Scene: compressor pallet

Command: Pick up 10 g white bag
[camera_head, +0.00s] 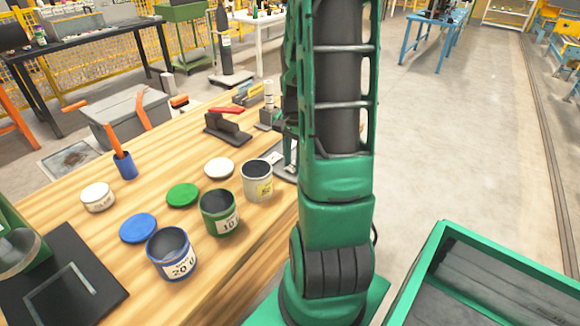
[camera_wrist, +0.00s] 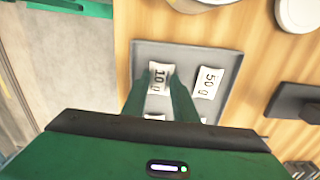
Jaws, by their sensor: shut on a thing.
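The 10 g white bag (camera_wrist: 160,79) shows in the wrist view, its black print facing up, between the fingertips of my gripper (camera_wrist: 161,75). The fingers are shut on it. It is over the left part of a shallow grey tray (camera_wrist: 225,58); I cannot tell whether it still touches the tray floor. A 50 g white bag (camera_wrist: 207,83) lies in the tray to the right. Another white bag (camera_wrist: 155,117) is mostly hidden behind my gripper. In the head view my arm hides the 10 g bag and most of the tray (camera_head: 284,174).
On the wooden table (camera_head: 110,210) stand a white can (camera_head: 257,187), a green can (camera_head: 219,221) and a blue can (camera_head: 171,261), with loose lids beside them. A dark stand with a red handle (camera_head: 228,126) is behind. A green bin (camera_head: 440,236) stands right; floor between is clear.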

